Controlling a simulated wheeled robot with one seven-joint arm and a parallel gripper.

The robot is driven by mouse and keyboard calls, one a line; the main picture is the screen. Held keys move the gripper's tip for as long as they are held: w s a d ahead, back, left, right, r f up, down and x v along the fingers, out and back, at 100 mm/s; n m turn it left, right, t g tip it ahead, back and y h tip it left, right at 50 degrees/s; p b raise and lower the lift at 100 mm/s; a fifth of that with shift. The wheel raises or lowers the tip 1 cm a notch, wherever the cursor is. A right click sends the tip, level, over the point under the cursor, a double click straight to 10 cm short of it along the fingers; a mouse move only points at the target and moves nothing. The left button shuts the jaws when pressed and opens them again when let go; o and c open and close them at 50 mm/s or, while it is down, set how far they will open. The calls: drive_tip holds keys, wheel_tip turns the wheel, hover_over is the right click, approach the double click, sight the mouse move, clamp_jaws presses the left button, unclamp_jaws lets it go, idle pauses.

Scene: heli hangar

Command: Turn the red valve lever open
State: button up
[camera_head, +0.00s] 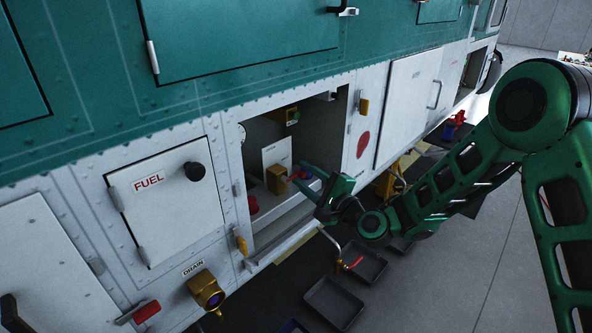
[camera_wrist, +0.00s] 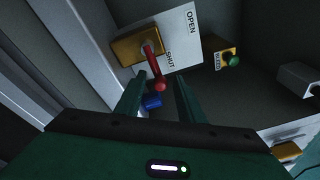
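The red valve lever (camera_wrist: 151,62) sticks out from a brass valve body (camera_wrist: 136,46) on a white plate marked OPEN and SHUT (camera_wrist: 178,40). It points down in the wrist view, near the word SHUT, and ends in a round red knob. My gripper (camera_wrist: 162,80) is open, with the knob showing between its two green fingers; I cannot tell whether either finger touches it. In the head view my gripper (camera_head: 304,178) reaches into the open bay, close to the lever (camera_head: 295,178) and the brass body (camera_head: 276,181), and partly hides the lever.
A brass BLEED fitting with a green knob (camera_wrist: 232,60) is right of the plate. A blue object (camera_wrist: 152,101) shows beyond the fingers. The bay's sill (camera_head: 284,235) and side walls surround my gripper. Grey trays (camera_head: 333,302) lie on the floor below.

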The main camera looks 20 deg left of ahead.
drive_tip(key=shift+x, duration=2.5)
